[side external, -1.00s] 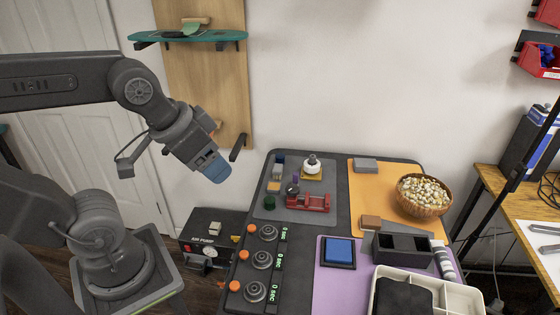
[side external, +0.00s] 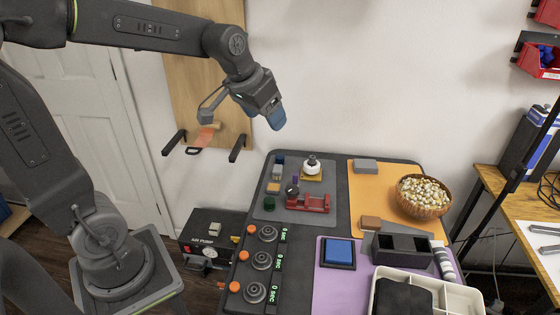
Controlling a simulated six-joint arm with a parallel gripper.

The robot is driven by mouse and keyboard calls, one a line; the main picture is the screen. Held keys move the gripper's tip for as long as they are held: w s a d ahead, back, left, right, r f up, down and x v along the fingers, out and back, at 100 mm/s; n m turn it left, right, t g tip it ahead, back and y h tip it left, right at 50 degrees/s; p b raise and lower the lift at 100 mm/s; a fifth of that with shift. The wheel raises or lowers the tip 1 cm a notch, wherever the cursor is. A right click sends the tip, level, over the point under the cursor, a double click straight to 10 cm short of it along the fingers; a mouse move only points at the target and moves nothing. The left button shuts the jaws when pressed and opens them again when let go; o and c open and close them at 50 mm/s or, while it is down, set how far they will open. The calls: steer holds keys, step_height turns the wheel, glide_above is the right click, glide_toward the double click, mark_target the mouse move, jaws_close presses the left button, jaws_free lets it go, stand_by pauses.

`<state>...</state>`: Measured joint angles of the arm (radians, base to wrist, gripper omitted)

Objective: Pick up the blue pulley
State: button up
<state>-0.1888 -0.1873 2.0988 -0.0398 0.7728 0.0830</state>
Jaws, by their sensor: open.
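No blue pulley can be told for certain. A small dark-blue item (side external: 279,161) stands at the back left of the grey mat (side external: 262,212) on the work table, too small to identify. My gripper (side external: 276,117) has blue fingers and hangs in the air, well above the back left of the table. It points downward and slightly right, apart from everything, with nothing visible in it. It is open, though the gap between its fingers is hard to make out from here.
Dials (side external: 262,260) line the left edge.

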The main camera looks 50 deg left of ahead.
steer(key=w+a+f+n, duration=0.1)
steer(key=w+a+f, duration=0.4)
steer(key=w+a, duration=0.4)
steer(key=n+g+y, duration=0.1)
steer(key=n, duration=0.1)
glide_toward(280, 157)
steer(key=x, duration=0.3)
steer(key=shift+w+a, duration=0.15)
steer(key=shift+a, duration=0.05)
steer(key=shift+x, duration=3.3)
steer(key=c, duration=1)
